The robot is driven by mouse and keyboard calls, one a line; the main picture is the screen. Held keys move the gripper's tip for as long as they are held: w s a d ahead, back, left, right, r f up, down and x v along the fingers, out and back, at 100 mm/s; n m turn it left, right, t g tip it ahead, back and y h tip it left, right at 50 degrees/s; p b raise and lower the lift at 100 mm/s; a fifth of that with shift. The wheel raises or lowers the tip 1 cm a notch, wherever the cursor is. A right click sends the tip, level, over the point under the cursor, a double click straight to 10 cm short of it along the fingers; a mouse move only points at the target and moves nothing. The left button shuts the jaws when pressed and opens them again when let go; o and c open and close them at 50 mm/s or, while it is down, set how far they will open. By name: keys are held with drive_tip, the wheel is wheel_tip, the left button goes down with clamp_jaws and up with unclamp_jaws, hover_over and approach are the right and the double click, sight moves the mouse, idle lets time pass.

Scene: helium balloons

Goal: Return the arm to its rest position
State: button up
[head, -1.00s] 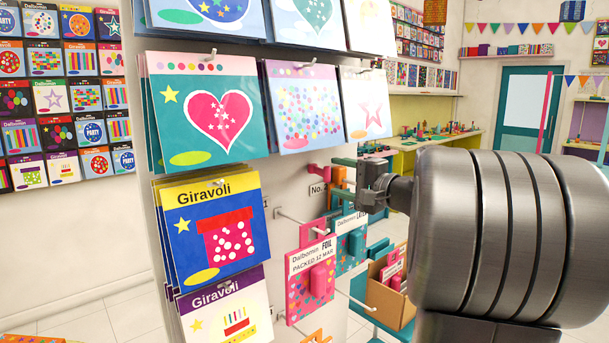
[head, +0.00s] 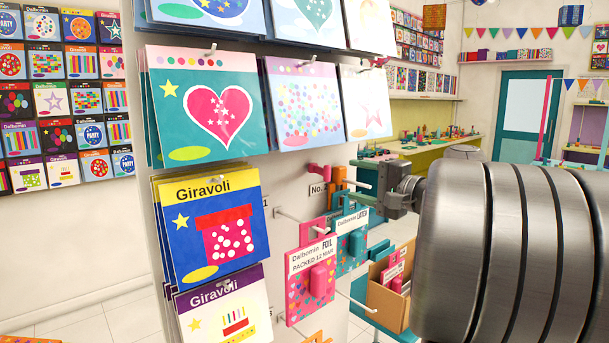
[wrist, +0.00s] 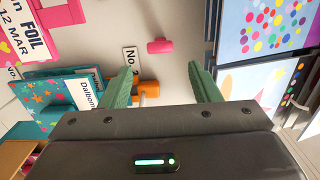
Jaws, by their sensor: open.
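My gripper (wrist: 162,88) shows in the wrist view with its two green fingers spread apart and nothing between them. Behind the gap are the pale panel, a pink peg (wrist: 160,46) and an orange peg (wrist: 147,87), partly covered by the left finger and palm. In the head view my large grey arm link fills the right side. The wrist end reaches left toward the display panel, with a gap to the hanging packs.
A pink foil pack (head: 312,281) and a teal latex pack (head: 350,243) hang on pegs. Giravoli cards (head: 217,232) hang at the left of the panel. A cardboard box (head: 388,300) of packs stands behind, below my arm. Open room lies toward the teal door (head: 524,104).

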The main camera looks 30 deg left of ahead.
sight(330, 174)
drive_tip(key=shift+v, duration=0.9)
drive_tip(key=shift+a, duration=0.1)
drive_tip(key=p+x, duration=0.2)
drive_tip(key=x, duration=0.5)
drive_tip(key=shift+r, duration=0.1)
drive_tip(key=shift+w+a, duration=0.15)
drive_tip(key=shift+a, duration=0.25)
